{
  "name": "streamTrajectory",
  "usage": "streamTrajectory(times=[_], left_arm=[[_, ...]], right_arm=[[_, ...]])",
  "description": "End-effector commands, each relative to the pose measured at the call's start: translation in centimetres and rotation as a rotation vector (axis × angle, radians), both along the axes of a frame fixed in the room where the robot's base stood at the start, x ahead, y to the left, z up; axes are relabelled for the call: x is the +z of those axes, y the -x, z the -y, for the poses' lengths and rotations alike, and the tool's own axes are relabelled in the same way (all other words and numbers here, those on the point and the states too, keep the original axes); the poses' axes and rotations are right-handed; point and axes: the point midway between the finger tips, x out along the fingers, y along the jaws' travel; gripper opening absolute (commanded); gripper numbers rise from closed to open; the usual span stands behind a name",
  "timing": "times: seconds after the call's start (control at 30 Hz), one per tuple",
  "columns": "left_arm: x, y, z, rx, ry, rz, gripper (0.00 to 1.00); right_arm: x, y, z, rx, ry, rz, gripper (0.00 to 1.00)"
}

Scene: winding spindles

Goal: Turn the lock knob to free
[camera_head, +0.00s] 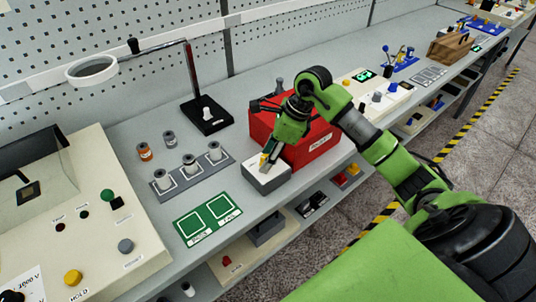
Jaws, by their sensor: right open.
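No knob is clearly marked as the lock. A round grey knob (126,246) sits on the beige console (110,265) at the left, its label too small to read. A black knob (12,296) is cut off at the lower left. My left gripper is not in view.
A red box (318,146) stands close behind my right gripper. A grey rack (190,172) with several spindles and a green two-square mat (208,220) lie to its left. A ring-shaped magnifier (92,70) reaches over the bench at the back left.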

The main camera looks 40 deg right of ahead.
Motion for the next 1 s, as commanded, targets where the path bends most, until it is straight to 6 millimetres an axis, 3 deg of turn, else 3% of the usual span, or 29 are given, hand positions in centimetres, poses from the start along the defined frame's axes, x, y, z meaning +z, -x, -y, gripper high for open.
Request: streamTrajectory(times=[0.07, 0.1, 0.23, 0.67, 1.0], left_arm=[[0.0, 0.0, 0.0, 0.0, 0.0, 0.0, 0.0], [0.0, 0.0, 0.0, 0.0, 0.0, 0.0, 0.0], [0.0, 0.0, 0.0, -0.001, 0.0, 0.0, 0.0], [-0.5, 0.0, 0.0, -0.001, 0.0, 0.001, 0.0], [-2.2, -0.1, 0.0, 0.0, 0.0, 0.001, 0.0]], right_arm=[[0.0, 0.0, 0.0, 0.0, 0.0, 0.0, 0.41], [0.0, 0.0, 0.0, 0.0, 0.0, 0.0, 0.36], [0.0, 0.0, 0.0, 0.0, -0.001, -0.001, 0.03], [-0.1, 0.1, 0.0, -0.053, 0.0, 0.001, 0.03], [-0.2, 0.1, -0.1, -0.296, 0.002, 0.003, 0.03]])
